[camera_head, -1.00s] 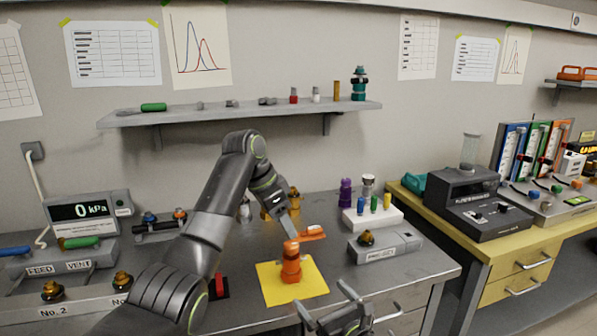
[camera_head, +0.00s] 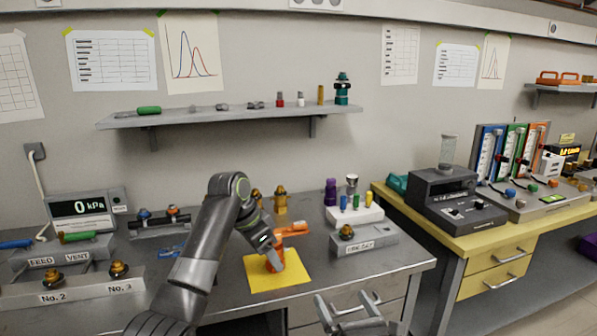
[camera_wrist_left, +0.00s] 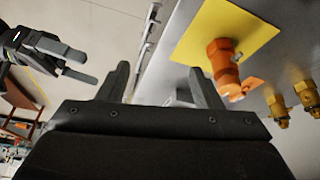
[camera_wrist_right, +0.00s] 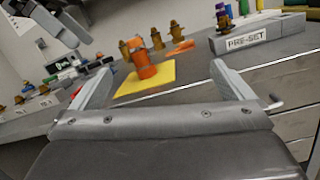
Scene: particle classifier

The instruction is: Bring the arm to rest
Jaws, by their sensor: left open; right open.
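My left gripper (camera_head: 272,256) is open, above the yellow mat (camera_head: 290,277) on the steel bench. It partly covers an orange fitting (camera_head: 277,262) on that mat. In the left wrist view the orange fitting (camera_wrist_left: 224,66) is beyond the right finger, not between the fingers, and the jaws (camera_wrist_left: 157,88) are empty. My right gripper (camera_head: 352,312) is open at the bench's front side, low in the head view. In the right wrist view its jaws (camera_wrist_right: 162,88) are apart, with the orange fitting (camera_wrist_right: 140,62) standing in the distance between them.
An orange-handled part (camera_head: 293,227) lies behind the mat, near brass fittings (camera_head: 280,200). A grey PRE-SET block (camera_head: 362,244) and a white rack (camera_head: 354,216) stand to the right. A pressure display (camera_head: 80,208) is at left. Floor is free in front of the yellow bench (camera_head: 475,262).

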